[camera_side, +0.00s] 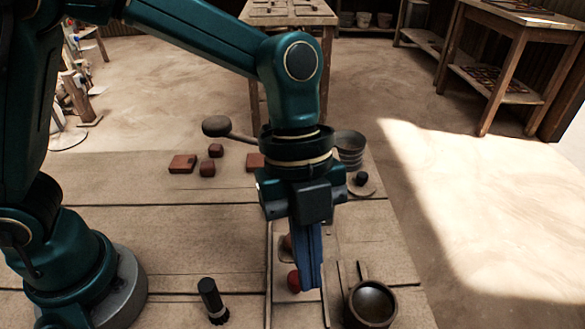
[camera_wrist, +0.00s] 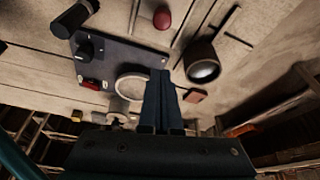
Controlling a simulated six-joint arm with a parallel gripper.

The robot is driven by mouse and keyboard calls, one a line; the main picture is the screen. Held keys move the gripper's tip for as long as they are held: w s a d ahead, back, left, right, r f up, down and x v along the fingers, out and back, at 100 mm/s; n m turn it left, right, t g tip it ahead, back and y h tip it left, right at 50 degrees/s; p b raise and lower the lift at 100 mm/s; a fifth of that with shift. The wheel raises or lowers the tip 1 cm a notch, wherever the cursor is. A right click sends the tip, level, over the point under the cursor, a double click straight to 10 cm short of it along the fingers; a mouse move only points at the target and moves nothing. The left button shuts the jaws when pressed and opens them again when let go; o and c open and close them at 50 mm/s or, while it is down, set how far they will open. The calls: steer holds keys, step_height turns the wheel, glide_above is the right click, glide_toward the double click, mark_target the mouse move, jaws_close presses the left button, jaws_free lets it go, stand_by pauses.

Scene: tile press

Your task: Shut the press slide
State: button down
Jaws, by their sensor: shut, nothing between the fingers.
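My gripper (camera_side: 312,286) points down with its blue fingers together, low over the table. A red ball-shaped knob (camera_side: 294,281) shows just left of the fingertips in the side view. Narrow rails (camera_side: 269,272) run along the table there; the fingers hide part of the press between them. In the wrist view the shut gripper (camera_wrist: 160,74) lies over the edge of a dark plate (camera_wrist: 122,52) with a pale round disc (camera_wrist: 133,88). The red knob (camera_wrist: 162,18) stands apart, beyond the fingertips. I cannot tell how far the slide is open.
A dark round pot (camera_side: 371,304) stands right of the gripper, and a black cylinder (camera_side: 212,300) left of it. The table's left middle (camera_side: 165,235) is clear.

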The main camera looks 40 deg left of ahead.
mark_target(296, 277)
steer(key=v, duration=0.2)
steer(key=shift+a+r, duration=0.1)
steer(key=shift+r, duration=0.15)
steer(key=c, duration=1.2)
jaws_free()
steer(key=shift+w+a+r, duration=0.1)
steer(key=shift+a+r, duration=0.05)
steer(key=shift+r, duration=0.05)
steer(key=shift+c, duration=0.2)
steer(key=o, duration=0.5)
steer(key=shift+a+f, duration=0.15)
steer(key=shift+f, duration=0.1)
steer(key=shift+o, duration=0.6)
steer(key=f+y, duration=0.1)
steer(key=a+f+t+y, duration=0.1)
steer(key=f+y, duration=0.1)
steer(key=shift+w+a+f+t, duration=0.15)
steer(key=shift+w+a+t, duration=0.15)
steer(key=shift+w, duration=0.05)
steer(key=shift+w+a+f, duration=0.1)
steer(key=shift+f, duration=2.65)
jaws_close()
steer(key=shift+r, duration=0.1)
